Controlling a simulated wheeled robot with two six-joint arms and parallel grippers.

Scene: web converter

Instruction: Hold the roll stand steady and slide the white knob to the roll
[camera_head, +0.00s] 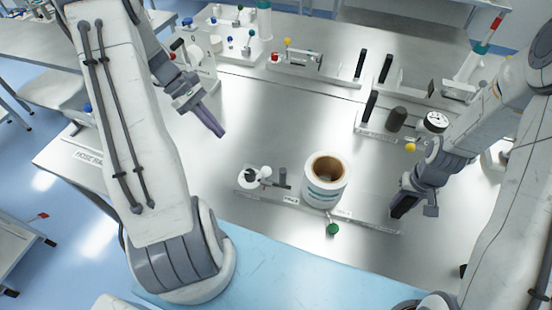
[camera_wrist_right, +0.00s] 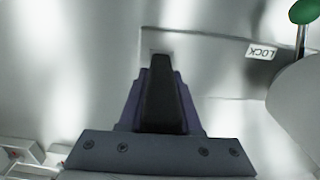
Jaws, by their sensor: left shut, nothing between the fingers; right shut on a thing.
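The roll stand (camera_head: 372,222) is a flat metal plate on the table. A white roll (camera_head: 318,197) with a brown core stands upright on it and partly shows in the right wrist view (camera_wrist_right: 300,110). The white knob (camera_head: 266,171) is left of the roll, with a gap between them and a dark post in that gap. My right gripper (camera_head: 398,212) is at the stand's right end, its fingers (camera_wrist_right: 160,95) shut around a black upright handle, mostly hidden in the head view. My left gripper (camera_head: 221,134) is shut and empty, above the table, up and left of the knob.
A green ball lever (camera_head: 333,229) sticks out in front of the roll, near a LOCK label (camera_wrist_right: 262,52). A dial gauge (camera_head: 435,122) and a dark cylinder (camera_head: 396,119) stand behind my right gripper. Other fixtures line the back. The table's middle is clear.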

